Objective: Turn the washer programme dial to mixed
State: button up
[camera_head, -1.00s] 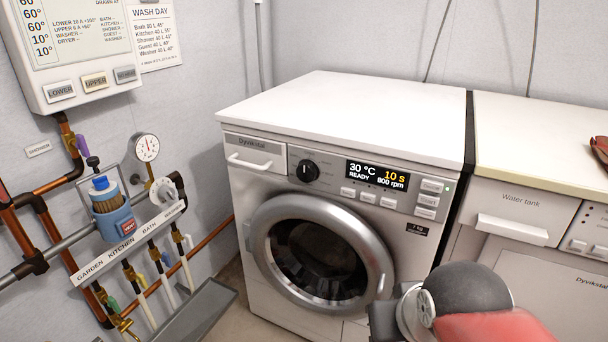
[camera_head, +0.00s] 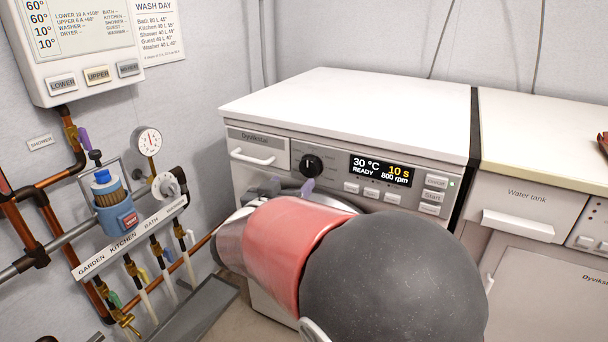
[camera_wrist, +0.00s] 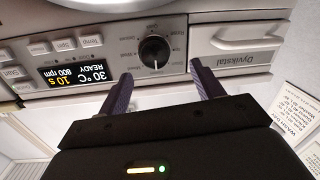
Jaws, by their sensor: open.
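The washer (camera_head: 345,105) is a white front-loader with a grey control panel. Its programme dial (camera_head: 311,165) is a round black knob left of the lit display (camera_head: 380,170), which reads 30 °C, READY, 10 s, 800 rpm. In the wrist view, upside down, the dial (camera_wrist: 154,51) has a pale pointer mark and small labels around it, too blurred to read surely. My gripper (camera_head: 288,187) is open and empty, just below the dial in the head view. In the wrist view its two purple fingers (camera_wrist: 161,72) are spread to either side of the dial, apart from it.
Buttons (camera_head: 366,191) sit below and right of the display. A drawer with a handle (camera_head: 252,156) is left of the dial. My arm hides most of the round door. Pipes, valves and a gauge (camera_head: 148,141) line the left wall.

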aim_at(307, 170)
jog(key=shift+h, duration=0.8)
jog(key=x, duration=0.6)
jog(key=shift+w+d+f, duration=0.1)
jog(key=shift+w+d, duration=0.15)
jog(key=shift+w, duration=0.05)
jog(key=c, duration=1)
jog(key=shift+m, duration=0.3)
jog(key=m+b, duration=0.2)
jog(key=m, duration=0.2)
jog(key=shift+f, duration=0.2)
jog(key=shift+r+m+b, duration=0.1)
jog(key=shift+m+b, duration=1.25)
jog(key=shift+m, duration=0.85)
